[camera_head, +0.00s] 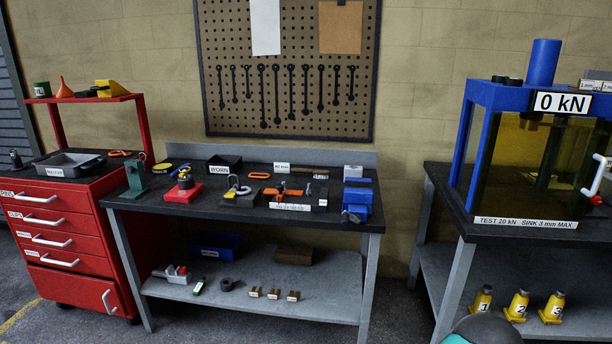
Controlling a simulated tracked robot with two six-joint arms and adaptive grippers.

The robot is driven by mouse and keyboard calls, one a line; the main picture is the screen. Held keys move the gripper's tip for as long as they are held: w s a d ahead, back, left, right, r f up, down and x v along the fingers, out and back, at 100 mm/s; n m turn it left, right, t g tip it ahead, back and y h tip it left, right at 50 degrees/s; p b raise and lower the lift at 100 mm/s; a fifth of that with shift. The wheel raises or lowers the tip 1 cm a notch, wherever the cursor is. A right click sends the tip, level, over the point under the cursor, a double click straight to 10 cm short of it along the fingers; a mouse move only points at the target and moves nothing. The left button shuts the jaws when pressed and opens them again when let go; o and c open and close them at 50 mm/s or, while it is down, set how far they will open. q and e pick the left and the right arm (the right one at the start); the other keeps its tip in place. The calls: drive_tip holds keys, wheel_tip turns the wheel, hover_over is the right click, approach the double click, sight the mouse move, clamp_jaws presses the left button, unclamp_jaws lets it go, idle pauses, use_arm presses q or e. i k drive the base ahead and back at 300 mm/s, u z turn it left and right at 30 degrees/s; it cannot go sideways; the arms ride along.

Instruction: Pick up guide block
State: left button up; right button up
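No label that I can read names a guide block, so I cannot tell for certain which thing it is. A pale grey block (353,171) sits at the back right of the workbench, behind a blue block (357,196). Several small tan blocks (273,293) with dark marks stand in a row on the bench's lower shelf. Neither of my grippers shows in this view.
The workbench (225,212) carries several tools and parts, including a red block (184,192). A red drawer cabinet (70,235) stands left. A blue press (543,94) reading 0 kN stands right, above numbered yellow jacks (517,305). Grey floor lies between the benches.

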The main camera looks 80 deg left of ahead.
sight(350, 170)
drive_tip(key=u, duration=0.2)
drive_tip(key=i, duration=0.25)
drive_tip(key=u, duration=2.7)
drive_tip(key=k, duration=0.5)
drive_tip(key=u, duration=0.35)
drive_tip(key=i, duration=1.55)
drive_tip(key=z, duration=0.4)
